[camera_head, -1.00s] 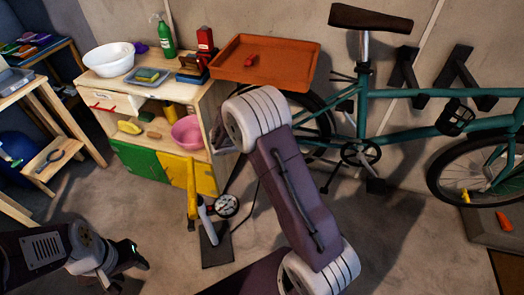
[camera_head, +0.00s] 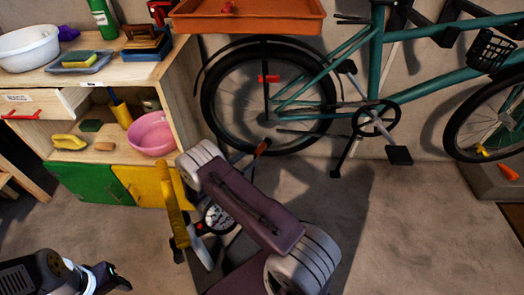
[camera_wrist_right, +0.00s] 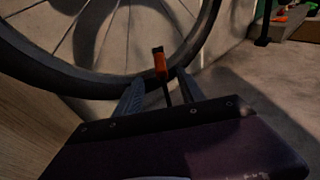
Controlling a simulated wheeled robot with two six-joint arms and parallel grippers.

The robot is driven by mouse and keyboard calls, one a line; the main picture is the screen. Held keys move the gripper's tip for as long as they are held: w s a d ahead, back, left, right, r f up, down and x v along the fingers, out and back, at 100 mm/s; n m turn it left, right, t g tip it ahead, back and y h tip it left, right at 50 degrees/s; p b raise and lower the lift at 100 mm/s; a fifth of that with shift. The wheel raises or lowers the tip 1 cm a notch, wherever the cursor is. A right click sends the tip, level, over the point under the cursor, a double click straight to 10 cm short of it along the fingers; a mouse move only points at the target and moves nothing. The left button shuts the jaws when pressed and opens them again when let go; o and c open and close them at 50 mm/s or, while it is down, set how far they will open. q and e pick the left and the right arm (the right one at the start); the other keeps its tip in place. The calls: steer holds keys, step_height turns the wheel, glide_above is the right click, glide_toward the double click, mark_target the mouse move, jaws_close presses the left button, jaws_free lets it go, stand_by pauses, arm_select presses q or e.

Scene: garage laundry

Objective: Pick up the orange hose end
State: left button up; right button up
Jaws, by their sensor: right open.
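The orange hose end (camera_head: 262,147) stands up in front of the bicycle's rear wheel in the head view, close to the tip of my right arm. In the right wrist view the orange hose end (camera_wrist_right: 160,64), with a dark top and a thin dark hose below, shows straight ahead between the fingertips. My right gripper (camera_wrist_right: 160,82) is open and empty. I cannot tell whether the hose end is between the fingers or just beyond them. My left gripper (camera_head: 114,279) is at the lower left, far from the hose; its jaws are unclear.
A teal bicycle (camera_head: 330,75) leans at the wall; its rear wheel is just behind the hose end. The wooden cabinet (camera_head: 181,100) stands left of my right gripper. A yellow-handled pump with a gauge (camera_head: 218,218) stands beside my arm. Floor to the right is clear.

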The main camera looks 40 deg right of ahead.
mark_target(260, 150)
steer(key=b+x, duration=0.2)
steer(key=x, duration=0.2)
steer(key=shift+f, duration=0.1)
steer(key=b+x, duration=0.2)
steer(key=x, duration=0.2)
steer(key=shift+d+f+b, duration=0.1)
steer(key=shift+f+b, duration=0.05)
steer(key=shift+b, duration=0.25)
steer(key=shift+d, duration=0.3)
jaws_close()
